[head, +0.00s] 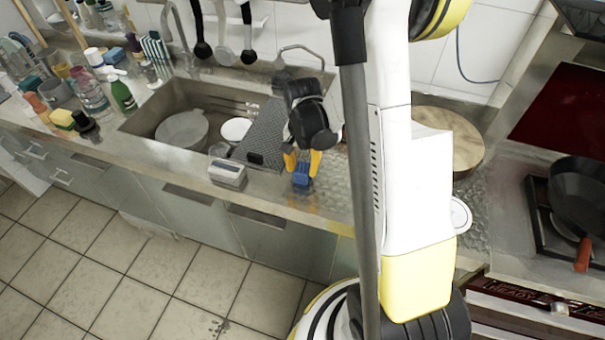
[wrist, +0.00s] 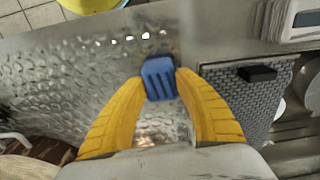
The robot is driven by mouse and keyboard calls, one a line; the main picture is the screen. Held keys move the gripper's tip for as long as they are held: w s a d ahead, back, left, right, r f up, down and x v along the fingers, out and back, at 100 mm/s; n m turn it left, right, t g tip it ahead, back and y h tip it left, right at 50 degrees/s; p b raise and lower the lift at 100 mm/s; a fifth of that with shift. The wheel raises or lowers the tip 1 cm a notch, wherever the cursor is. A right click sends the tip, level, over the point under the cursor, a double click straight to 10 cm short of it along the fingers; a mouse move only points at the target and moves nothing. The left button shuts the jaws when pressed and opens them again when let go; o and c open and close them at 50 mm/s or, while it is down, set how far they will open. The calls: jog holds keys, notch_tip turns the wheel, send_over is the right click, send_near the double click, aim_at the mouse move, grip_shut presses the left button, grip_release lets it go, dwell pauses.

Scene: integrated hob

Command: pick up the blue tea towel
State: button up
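The blue tea towel (head: 301,178) shows as a small blue bundle at the metal counter by the sink. In the wrist view the towel (wrist: 158,78) has dark stripes. My gripper (head: 303,163) points down over it, with one yellow finger on each side. In the wrist view my gripper's fingertips (wrist: 160,77) press against its left and right sides, so the gripper appears shut on it. I cannot tell whether the towel is clear of the counter.
A grey drying mat (head: 262,135) and the sink (head: 165,105) lie left of my gripper. A white box (head: 228,172) stands near the counter's front edge. A round wooden board (head: 462,140) and a dark pan (head: 580,190) are to the right. Bottles and sponges crowd the far left.

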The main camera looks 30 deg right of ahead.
aim_at(304, 168)
jog(key=shift+r, duration=0.1)
notch_tip(304, 168, up, 5)
jog(key=p, duration=0.2)
jog(key=shift+s+d+f+p, duration=0.1)
jog(key=shift+f+p, duration=0.1)
jog(key=shift+p, duration=0.2)
jog(key=s+d+r+p, duration=0.1)
jog(key=s+d+r, duration=0.1)
jog(key=s, duration=0.1)
jog(key=s+d+r+p, duration=0.1)
jog(key=s+d+r, duration=0.1)
jog(key=s, duration=0.1)
jog(key=s+d+r+p, duration=0.1)
jog(key=s+d+r, duration=0.1)
jog(key=s, duration=0.1)
jog(key=shift+s+d+r+p, duration=0.1)
jog(key=shift+d+p, duration=0.2)
jog(key=shift+d, duration=0.1)
jog(key=shift+o, duration=1.2)
jog(key=c, duration=0.3)
